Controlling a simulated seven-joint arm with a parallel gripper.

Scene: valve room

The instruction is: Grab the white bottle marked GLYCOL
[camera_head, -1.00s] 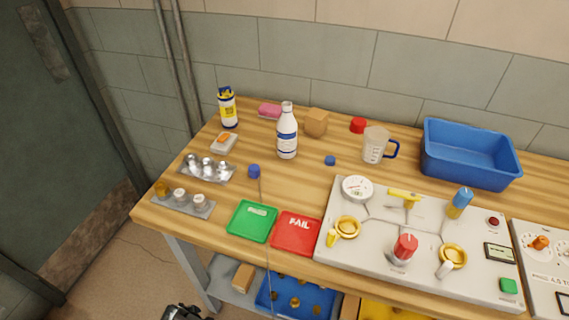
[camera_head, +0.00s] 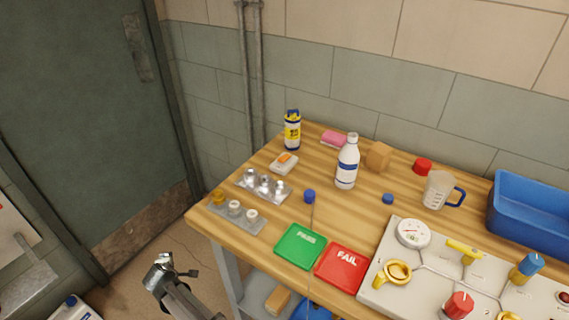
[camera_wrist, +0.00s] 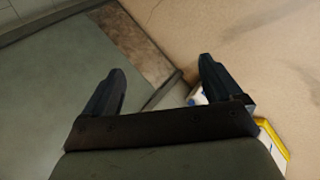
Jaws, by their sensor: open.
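A white bottle (camera_head: 347,165) with a white cap and a blue band on its label stands upright on the wooden table in the head view; its lettering is too small to read. Another white container (camera_head: 72,308) with blue on it shows in part at the lower left, low by the floor. My gripper (camera_head: 163,262) is off the table's left front side, well apart from the table bottle. In the wrist view my gripper (camera_wrist: 163,85) is open with nothing between its fingers. A white and blue thing (camera_wrist: 197,97), partly hidden, shows behind the right finger.
The wooden table (camera_head: 335,215) also holds a yellow can (camera_head: 292,130), a green tray (camera_head: 300,246), a red tray (camera_head: 341,268), a measuring jug (camera_head: 439,190), a blue bin (camera_head: 535,212) and a valve panel (camera_head: 411,266). A dark door (camera_head: 90,110) stands left. Floor shows between door and table.

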